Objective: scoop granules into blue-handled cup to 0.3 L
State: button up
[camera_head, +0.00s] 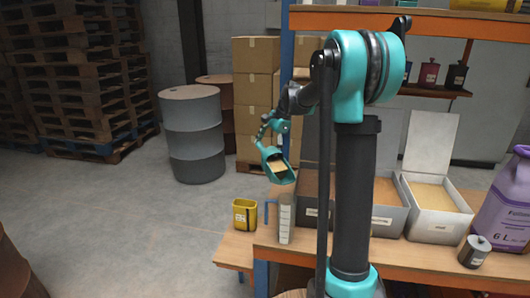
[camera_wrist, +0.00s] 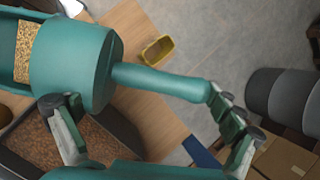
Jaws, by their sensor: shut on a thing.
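In the head view my gripper (camera_head: 274,126) is shut on the handle of a teal scoop (camera_head: 268,155).
Open bins of granules stand on the bench (camera_head: 400,253): a middle bin (camera_head: 388,222) and a right bin (camera_head: 440,228). A yellow container (camera_head: 244,216) sits on a lower ledge at left. A purple jug (camera_head: 508,210) and dark canister (camera_head: 474,252) stand at right. A grey drum (camera_head: 192,135) stands behind.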

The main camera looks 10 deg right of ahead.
jog(key=shift+s+d+r+n+t+y, duration=0.1)
jog(key=shift+s+r+n+t+y, duration=0.15)
jog(key=shift+r+t, duration=0.55)
jog(key=shift+s+d+r+t+y, duration=0.15)
jog(key=shift+s+r+t, duration=0.25)
jog(key=shift+r, duration=0.75)
jog(key=shift+s+d+r+n+t+y, duration=0.1)
jog(key=shift+s+r+n+t+y, duration=0.15)
jog(key=shift+r+t, duration=0.55)
jog(key=shift+s+d+r+n+t+y, duration=0.1)
jog(key=shift+s+d+r+t+y, duration=0.1)
jog(key=shift+s+r+t, duration=0.3)
jog(key=shift+s+d+r+n+t+y, duration=0.15)
jog(key=shift+s+r+t, duration=0.1)
jog(key=shift+s+r, duration=0.45)
jog(key=shift+s+d+r+n+t+y, duration=0.1)
jog(key=shift+s+d+r+t+y, duration=0.1)
jog(key=shift+s+r+t, duration=0.4)
jog(key=r+g+h, duration=0.1)
jog(key=g, duration=0.1)
jog(key=r+m+g+h, duration=0.1)
jog(key=r+g, duration=0.1)
jog(key=g, duration=0.1)
jog(key=shift+w+r, duration=0.15)
jog(key=shift+w, duration=0.05)
